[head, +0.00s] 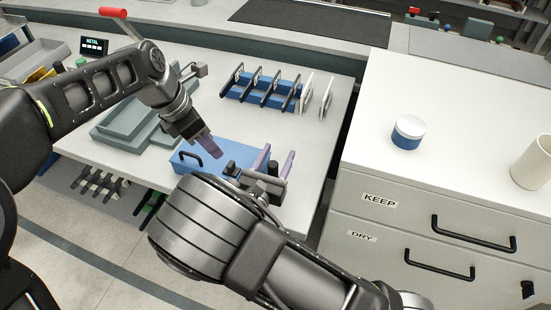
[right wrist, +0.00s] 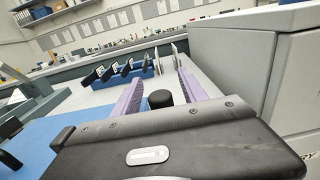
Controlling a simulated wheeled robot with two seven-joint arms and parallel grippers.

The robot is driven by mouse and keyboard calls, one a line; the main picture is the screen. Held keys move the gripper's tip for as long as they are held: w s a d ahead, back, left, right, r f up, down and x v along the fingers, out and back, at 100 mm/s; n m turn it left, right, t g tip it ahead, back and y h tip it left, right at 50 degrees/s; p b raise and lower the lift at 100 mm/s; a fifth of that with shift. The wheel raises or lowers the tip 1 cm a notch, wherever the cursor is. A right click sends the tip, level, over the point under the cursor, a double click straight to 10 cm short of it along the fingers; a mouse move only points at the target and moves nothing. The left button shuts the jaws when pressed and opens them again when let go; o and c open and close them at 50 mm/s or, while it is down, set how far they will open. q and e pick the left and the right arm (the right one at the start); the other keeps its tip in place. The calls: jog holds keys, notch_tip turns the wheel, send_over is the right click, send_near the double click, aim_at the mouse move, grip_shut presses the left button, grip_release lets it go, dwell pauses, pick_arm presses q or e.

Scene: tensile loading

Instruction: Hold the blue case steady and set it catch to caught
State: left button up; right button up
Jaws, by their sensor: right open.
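The blue case (head: 222,157) lies on the light bench top, with a black handle (head: 187,159) on its near left side. In the right wrist view its blue surface (right wrist: 48,130) shows at the left. My left gripper (head: 210,148) points down over the case lid; its purple fingers overlap, and I cannot tell its opening or whether it touches. My right gripper (head: 276,162) is open at the right end of the case. A black round knob (right wrist: 160,99) shows between its purple fingers, apart from both. I cannot make out the catch's setting; my right arm hides part of the case.
A blue rack (head: 262,93) with black-handled plates stands behind. Grey stepped blocks (head: 135,125) lie to the left. A drawer cabinet (head: 430,190) at the right carries a blue-and-white jar (head: 408,133) and a pale cup (head: 533,163). Bench top between rack and case is clear.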

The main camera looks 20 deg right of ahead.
grip_shut()
dwell(0.4)
dwell(0.9)
